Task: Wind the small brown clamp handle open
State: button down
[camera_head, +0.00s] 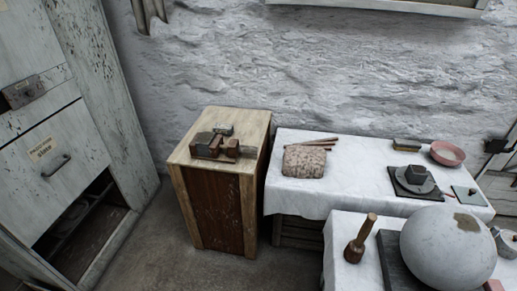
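A small clamp-like assembly of grey and reddish-brown blocks (208,146) sits on top of the wooden cabinet (240,124). A reddish-brown piece (232,148) is at its right end. It is too small in this view to make out a handle for certain or how far the clamp is open. My gripper is not in view.
White-covered tables (342,188) stand right of the cabinet with a speckled block (304,161), a pink bowl (447,153), a mallet (360,240) and a large plaster sphere (448,255). A drawer unit (60,130) stands left. Floor (190,258) is free before the cabinet.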

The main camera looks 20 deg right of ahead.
aim_at(251, 150)
jog(key=k+l, duration=0.1)
jog(key=l, duration=0.15)
jog(key=k+l+u, duration=0.1)
jog(key=i+j+u, duration=0.1)
jog(key=u, duration=1.05)
jog(key=i, duration=1.9)
jog(key=i+z, duration=0.1)
jog(key=z, duration=0.3)
jog(key=i+z, duration=0.1)
jog(key=z, duration=0.3)
jog(key=i+z, duration=0.1)
jog(key=z, duration=0.3)
jog(key=i+j+z, duration=0.1)
jog(key=z, duration=1.45)
